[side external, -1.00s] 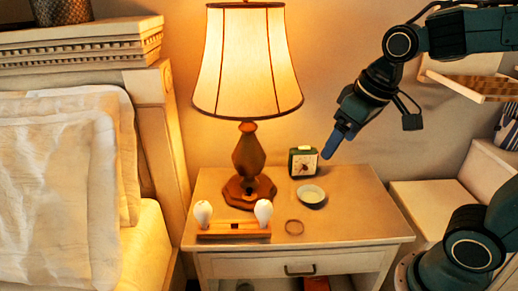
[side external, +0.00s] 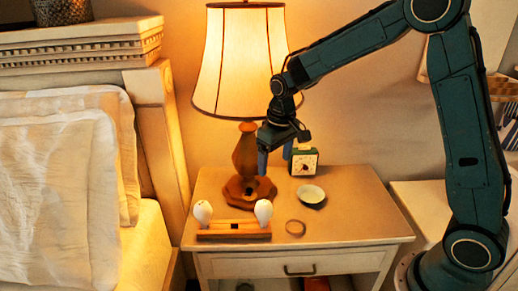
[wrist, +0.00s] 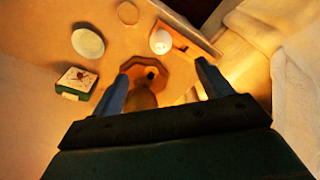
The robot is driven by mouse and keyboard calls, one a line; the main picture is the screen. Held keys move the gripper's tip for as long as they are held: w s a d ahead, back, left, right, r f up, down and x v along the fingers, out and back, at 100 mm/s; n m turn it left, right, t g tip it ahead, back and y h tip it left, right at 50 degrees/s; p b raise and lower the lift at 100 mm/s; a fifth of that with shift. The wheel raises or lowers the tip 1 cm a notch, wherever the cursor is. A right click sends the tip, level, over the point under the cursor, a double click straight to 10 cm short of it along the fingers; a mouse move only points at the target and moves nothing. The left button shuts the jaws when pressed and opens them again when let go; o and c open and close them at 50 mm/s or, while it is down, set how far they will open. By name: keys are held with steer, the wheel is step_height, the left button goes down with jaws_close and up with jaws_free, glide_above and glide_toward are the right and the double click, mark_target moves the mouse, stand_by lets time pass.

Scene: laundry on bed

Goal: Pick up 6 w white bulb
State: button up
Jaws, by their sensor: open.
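Two white bulbs stand upright in a wooden holder (side external: 233,230) on the nightstand, a left bulb (side external: 203,212) and a right bulb (side external: 263,211). I cannot read which one is 6 W. My gripper (side external: 275,155) is open and empty, pointing down above and behind the right bulb, close to the lamp. In the wrist view one bulb (wrist: 160,41) shows beyond the fingers, in the holder (wrist: 188,42). The other bulb is not clearly visible there. The lamp base (wrist: 150,74) shows between my open fingers (wrist: 163,84).
The lit lamp (side external: 250,70) stands right beside my gripper. The bed (side external: 60,200) is at left.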

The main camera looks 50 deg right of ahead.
steer(key=g, duration=0.1)
glide_above(264, 202)
step_height(264, 202, down, 9)
steer(key=shift+f, duration=0.15)
steer(key=shift+f, duration=4.3)
steer(key=shift+f, duration=0.1)
steer(key=shift+f, duration=2.5)
steer(key=c, duration=1.1)
steer(key=shift+r, duration=0.2)
